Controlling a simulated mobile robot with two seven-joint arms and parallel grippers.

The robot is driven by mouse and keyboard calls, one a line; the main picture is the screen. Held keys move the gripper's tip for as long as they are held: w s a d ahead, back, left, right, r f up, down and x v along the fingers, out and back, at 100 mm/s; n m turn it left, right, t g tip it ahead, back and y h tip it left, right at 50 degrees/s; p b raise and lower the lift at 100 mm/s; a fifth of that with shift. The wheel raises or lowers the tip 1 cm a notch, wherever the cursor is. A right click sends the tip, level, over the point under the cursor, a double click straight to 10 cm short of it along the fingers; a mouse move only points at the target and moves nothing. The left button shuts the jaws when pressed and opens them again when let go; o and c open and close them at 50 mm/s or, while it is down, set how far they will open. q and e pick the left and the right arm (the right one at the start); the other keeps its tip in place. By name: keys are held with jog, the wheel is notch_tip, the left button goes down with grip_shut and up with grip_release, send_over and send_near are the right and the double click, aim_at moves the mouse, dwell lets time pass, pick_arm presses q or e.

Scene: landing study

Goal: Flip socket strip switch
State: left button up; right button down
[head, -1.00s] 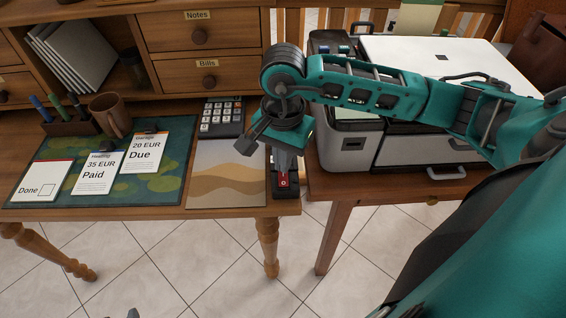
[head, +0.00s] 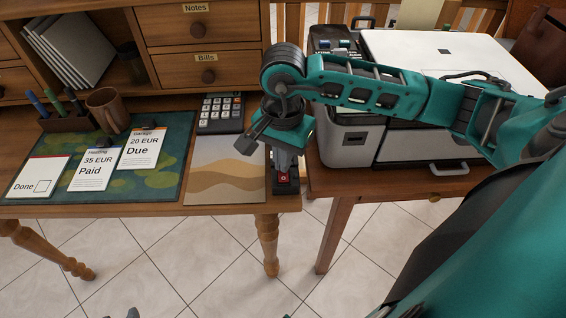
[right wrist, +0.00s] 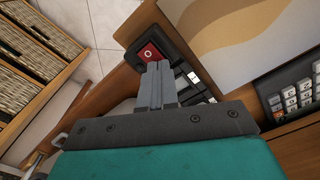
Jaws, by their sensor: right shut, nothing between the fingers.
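The dark socket strip (head: 287,189) lies at the right front corner of the desk, beside the sand-coloured sheet. Its red switch (head: 284,178) faces up near the front end and also shows in the right wrist view (right wrist: 150,53). My right gripper (head: 285,168) points down over the strip, shut and empty. In the right wrist view its fingertips (right wrist: 158,66) are right at the switch's edge and overlap the strip behind. I cannot tell whether they touch the switch or which way it is tipped. The rest of the strip is partly hidden by the gripper.
A calculator (head: 220,113) and a sand-patterned sheet (head: 225,170) lie left of the strip. A green mat (head: 150,178) holds paper cards. A grey and white printer (head: 350,148) stands close on the right. A gap separates the two tables.

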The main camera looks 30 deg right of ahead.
jog(key=shift+f, duration=0.25)
jog(key=shift+r+p, duration=1.9)
jog(key=shift+r, duration=1.65)
jog(key=shift+s+f, duration=0.1)
